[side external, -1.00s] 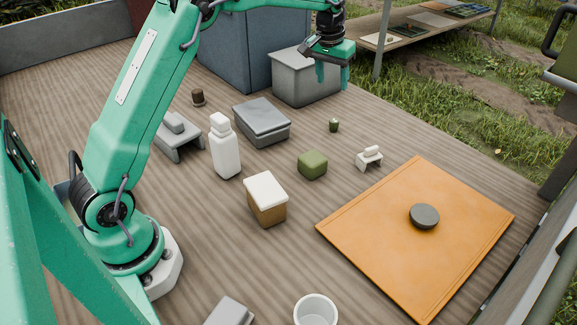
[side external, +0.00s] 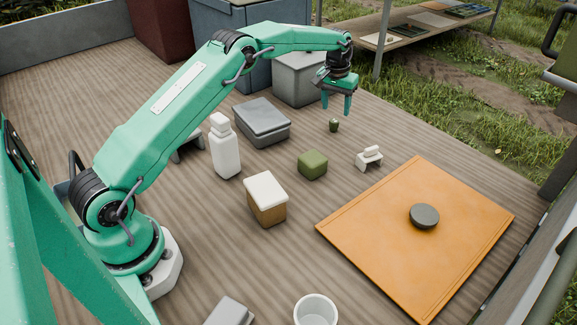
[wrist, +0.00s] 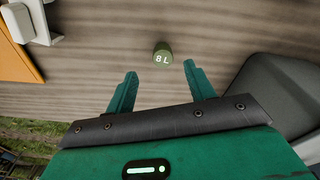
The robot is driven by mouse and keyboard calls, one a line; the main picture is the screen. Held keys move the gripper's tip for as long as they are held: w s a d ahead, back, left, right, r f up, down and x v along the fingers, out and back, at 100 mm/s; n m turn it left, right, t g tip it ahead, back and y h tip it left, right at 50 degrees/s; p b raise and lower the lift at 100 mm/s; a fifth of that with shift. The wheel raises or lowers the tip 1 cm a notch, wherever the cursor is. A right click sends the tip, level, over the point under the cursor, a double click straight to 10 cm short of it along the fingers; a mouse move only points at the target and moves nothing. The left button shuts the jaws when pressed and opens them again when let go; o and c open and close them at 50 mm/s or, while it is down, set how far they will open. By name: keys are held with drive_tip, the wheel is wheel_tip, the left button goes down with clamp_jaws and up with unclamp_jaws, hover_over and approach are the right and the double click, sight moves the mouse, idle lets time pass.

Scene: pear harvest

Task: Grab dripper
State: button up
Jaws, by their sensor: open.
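The dripper (side external: 334,125) is a small dark green piece standing on the wooden deck. In the wrist view the dripper (wrist: 162,53) shows white "8 L" lettering on its top. My gripper (side external: 336,109) is open and empty, and its fingers point down above the deck near the dripper. In the wrist view my gripper (wrist: 160,69) has its two fingertips spread apart, with the dripper just beyond the gap between them. The fingers do not appear to touch it.
A white bracket (side external: 369,159) and an orange board (side external: 375,250) with a dark disc (side external: 424,216) lie to the right. A green block (side external: 313,166), a lidded grey box (side external: 262,122) and a grey bin (side external: 298,80) stand nearby. Bare deck surrounds the dripper.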

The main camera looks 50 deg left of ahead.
sight(334, 120)
drive_tip(key=shift+w+a+f, duration=0.15)
drive_tip(key=shift+f, duration=1.65)
drive_tip(key=shift+w+a+f, duration=0.1)
drive_tip(key=shift+w+f, duration=0.05)
drive_tip(key=shift+f, duration=1.6)
drive_tip(key=c, duration=1)
drive_tip(key=shift+c, duration=0.2)
drive_tip(key=shift+r, duration=0.15)
drive_tip(key=shift+r, duration=0.45)
wheel_tip(334, 120, up, 3)
drive_tip(key=shift+f, duration=0.1)
drive_tip(key=s+d+r, duration=0.4)
drive_tip(key=d+r, duration=0.3)
drive_tip(key=d, duration=0.4)
drive_tip(key=shift+s, duration=0.2)
